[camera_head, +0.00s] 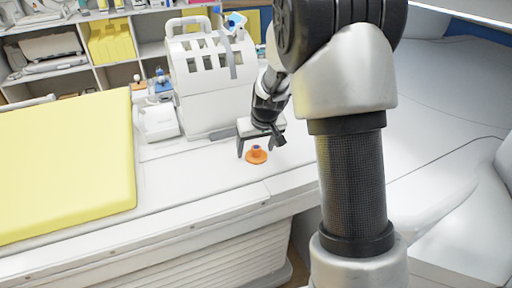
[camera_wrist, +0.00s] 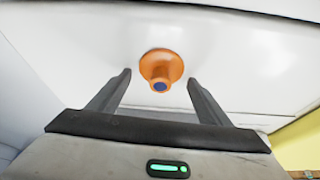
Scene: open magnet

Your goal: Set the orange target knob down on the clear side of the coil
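The orange knob (camera_head: 257,156) has a round flange and a dark blue centre. It appears to sit on the white table in front of the coil. It also shows in the wrist view (camera_wrist: 161,67) at top centre. My gripper (camera_head: 260,149) is open above the knob, with its fingers pointing down. In the wrist view my gripper (camera_wrist: 159,76) has one fingertip on each side of the knob, with a visible gap on both sides. The coil appears to be the white slotted housing (camera_head: 206,102) behind and left of the knob.
A yellow pad (camera_head: 68,165) covers the table's left part. A small white box (camera_head: 159,121) stands left of the coil. A dark flat strip (camera_head: 229,133) lies at the coil's foot. Shelves (camera_head: 147,50) stand behind. The white table (camera_head: 200,180) is clear in front of the knob.

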